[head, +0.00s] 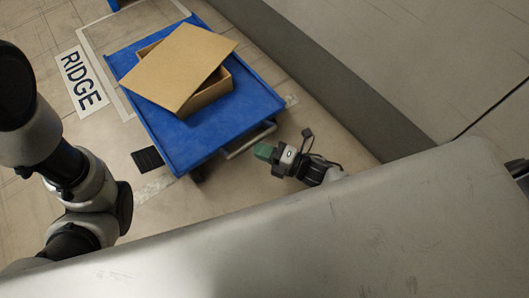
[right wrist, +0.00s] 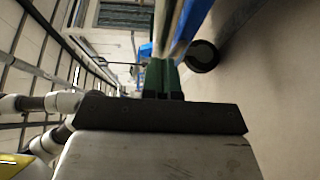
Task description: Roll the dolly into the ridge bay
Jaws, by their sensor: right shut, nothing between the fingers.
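The blue dolly (head: 185,150) stands on the floor in the head view, tilted relative to the picture, with a grey handle (head: 250,140) on its near side. It sits over the white-outlined bay (head: 88,43) beside the RIDGE floor label (head: 80,80). The bay's near edge is partly hidden. My right gripper (head: 264,152) has green fingertips, shut and empty, close to the handle; I cannot tell if they touch it. In the right wrist view the green fingers (right wrist: 163,78) are together, beside the dolly's blue edge (right wrist: 195,20). My left gripper is out of view.
An open cardboard box (head: 210,90) with a loose lid (head: 180,67) across it rides on the dolly. A grey raised edge (head: 330,80) runs along the right of the floor. A black floor patch (head: 147,159) lies left of the dolly's near corner.

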